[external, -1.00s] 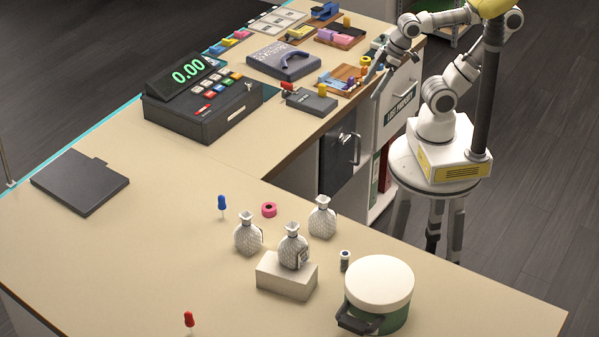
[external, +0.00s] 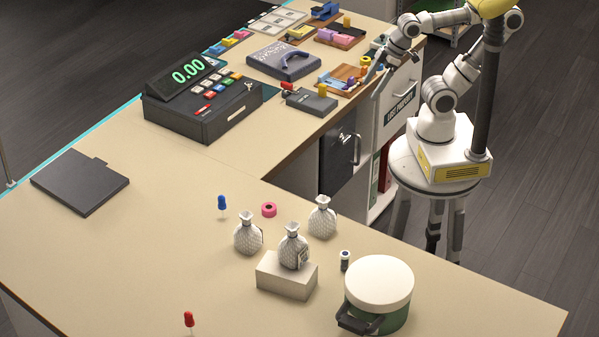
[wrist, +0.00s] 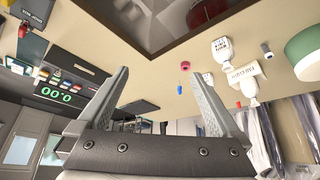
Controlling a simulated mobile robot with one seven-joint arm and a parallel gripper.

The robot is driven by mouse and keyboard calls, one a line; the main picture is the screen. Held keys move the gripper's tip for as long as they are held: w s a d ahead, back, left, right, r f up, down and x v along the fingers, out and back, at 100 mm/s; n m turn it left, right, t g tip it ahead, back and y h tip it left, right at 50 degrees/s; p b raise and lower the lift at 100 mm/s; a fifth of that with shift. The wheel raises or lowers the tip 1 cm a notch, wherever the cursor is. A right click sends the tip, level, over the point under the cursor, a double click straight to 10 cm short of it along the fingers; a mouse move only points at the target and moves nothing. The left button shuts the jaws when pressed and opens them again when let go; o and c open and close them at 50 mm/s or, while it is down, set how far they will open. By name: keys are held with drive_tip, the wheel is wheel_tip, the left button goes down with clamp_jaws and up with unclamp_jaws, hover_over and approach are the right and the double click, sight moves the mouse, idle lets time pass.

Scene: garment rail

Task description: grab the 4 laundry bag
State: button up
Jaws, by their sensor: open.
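Three small white patterned bags with tied necks stand on the counter in the external view: a left bag (external: 248,233), a right bag (external: 322,217) and a middle bag (external: 293,247) on a pale block (external: 286,276). The middle one carries a small tag; I cannot read a number on it. In the wrist view, a bag (wrist: 222,49) and another bag (wrist: 243,82) show labels too small to read, and a third (wrist: 207,79) is partly hidden by a finger. My gripper (wrist: 157,73) is open and empty, far from the bags, near the counter's far-right end in the external view (external: 372,72).
A green pot with a white lid (external: 379,284), a small bottle (external: 345,261), a pink ring (external: 269,209), a blue pin (external: 222,204) and a red pin (external: 188,320) surround the bags. A cash register (external: 203,98) stands farther back.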

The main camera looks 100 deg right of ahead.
drive_tip(key=w+f+n+t+h+b, duration=0.15)
drive_tip(key=w+f+b, duration=0.25)
drive_tip(key=w, duration=0.8)
drive_tip(key=n+t+y+b, duration=0.4)
drive_tip(key=n+y+b, duration=0.2)
drive_tip(key=y+b, duration=0.35)
approach(239, 243)
drive_tip(key=x, duration=0.9)
drive_tip(key=shift+w+a, duration=0.15)
drive_tip(key=shift+w, duration=0.05)
drive_tip(key=c, duration=1.2)
